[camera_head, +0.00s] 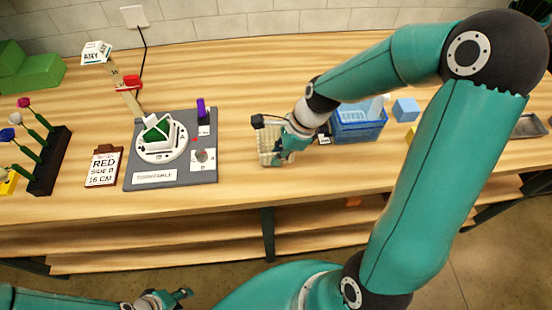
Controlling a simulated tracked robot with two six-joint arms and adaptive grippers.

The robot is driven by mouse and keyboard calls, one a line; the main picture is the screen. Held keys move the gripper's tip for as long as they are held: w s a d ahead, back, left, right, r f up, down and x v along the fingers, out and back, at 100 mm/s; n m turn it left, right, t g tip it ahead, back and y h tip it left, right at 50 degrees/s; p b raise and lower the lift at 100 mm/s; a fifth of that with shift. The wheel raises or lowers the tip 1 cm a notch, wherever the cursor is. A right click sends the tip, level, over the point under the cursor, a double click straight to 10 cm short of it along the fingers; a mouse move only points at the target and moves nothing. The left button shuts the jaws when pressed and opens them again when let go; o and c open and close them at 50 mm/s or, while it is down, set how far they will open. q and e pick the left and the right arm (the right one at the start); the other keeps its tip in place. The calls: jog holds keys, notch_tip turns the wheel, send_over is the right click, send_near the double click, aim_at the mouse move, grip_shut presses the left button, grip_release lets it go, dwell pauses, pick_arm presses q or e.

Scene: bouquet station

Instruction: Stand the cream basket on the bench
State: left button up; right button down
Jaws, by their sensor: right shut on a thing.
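The cream basket (264,147) is in the middle of the camera_head view, at the bench (232,199) to the right of the turntable station. My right gripper (280,156) is shut on the cream basket and covers its right part. The basket looks about upright; I cannot tell whether its base touches the bench or is slightly above it. My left gripper (182,295) is low at the bottom edge, in front of the bench and away from the basket. Its finger opening is too small to make out.
A grey turntable station (206,172) stands left of the basket. A blue crate (357,130) is close on its right, with a blue block (405,109) beyond. A clipboard (104,167) and a black flower rack (50,163) are at left. Bare bench shows in front.

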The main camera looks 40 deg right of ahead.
jog(key=shift+f, duration=0.95)
jog(key=c, duration=1.2)
grip_release()
jog(key=v, duration=1.2)
jog(key=shift+r, duration=0.15)
jog(key=shift+a, duration=0.1)
